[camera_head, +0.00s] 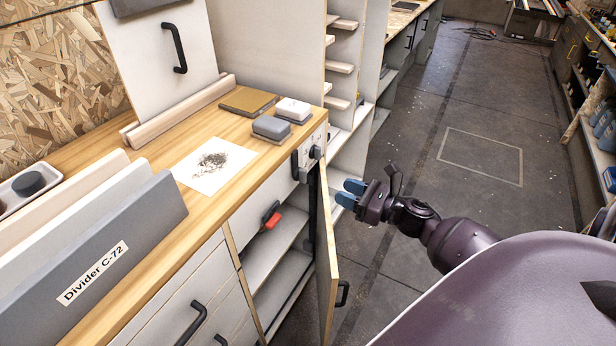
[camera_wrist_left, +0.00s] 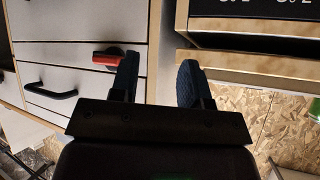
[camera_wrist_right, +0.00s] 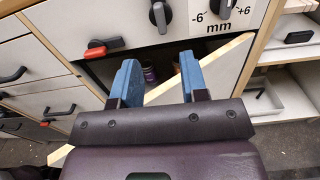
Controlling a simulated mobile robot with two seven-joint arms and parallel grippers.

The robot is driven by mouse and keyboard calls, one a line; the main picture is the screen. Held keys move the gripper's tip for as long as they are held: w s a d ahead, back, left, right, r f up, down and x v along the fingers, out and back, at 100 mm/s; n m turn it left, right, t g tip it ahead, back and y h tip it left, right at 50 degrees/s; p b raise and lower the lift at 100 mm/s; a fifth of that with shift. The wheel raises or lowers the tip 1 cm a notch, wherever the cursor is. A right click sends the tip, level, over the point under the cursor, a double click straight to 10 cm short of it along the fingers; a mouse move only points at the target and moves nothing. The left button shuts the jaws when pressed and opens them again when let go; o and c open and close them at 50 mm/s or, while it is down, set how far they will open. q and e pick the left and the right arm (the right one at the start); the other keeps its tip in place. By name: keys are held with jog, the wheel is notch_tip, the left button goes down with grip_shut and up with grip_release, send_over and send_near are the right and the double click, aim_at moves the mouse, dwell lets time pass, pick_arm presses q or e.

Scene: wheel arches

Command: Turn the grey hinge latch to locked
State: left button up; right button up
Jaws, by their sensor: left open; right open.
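A dark grey turn piece (camera_head: 295,165), which looks like the hinge latch, sits on the cabinet front above an open door (camera_head: 327,250). It also shows in the right wrist view (camera_wrist_right: 158,14), roughly upright, ahead of the fingers. I cannot tell for sure that it is the latch. My right gripper (camera_head: 350,194) is open and empty, to the right of the door and apart from it; its two blue fingers also show in the right wrist view (camera_wrist_right: 160,85). My left gripper (camera_wrist_left: 158,82) is open and empty in the left wrist view, outside the head view.
A dark dial knob (camera_head: 315,152) with a "-6 +6 mm" scale sits beside the turn piece. A red-and-black lever (camera_head: 270,217) is at the cabinet's left edge. The wooden worktop (camera_head: 240,185) holds blocks and a paper. The grey floor (camera_head: 440,130) to the right is mostly clear.

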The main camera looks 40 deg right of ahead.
aim_at(306, 176)
jog(key=x, duration=1)
jog(key=shift+w+a, duration=0.1)
jog(key=shift+w, duration=0.3)
grip_shut()
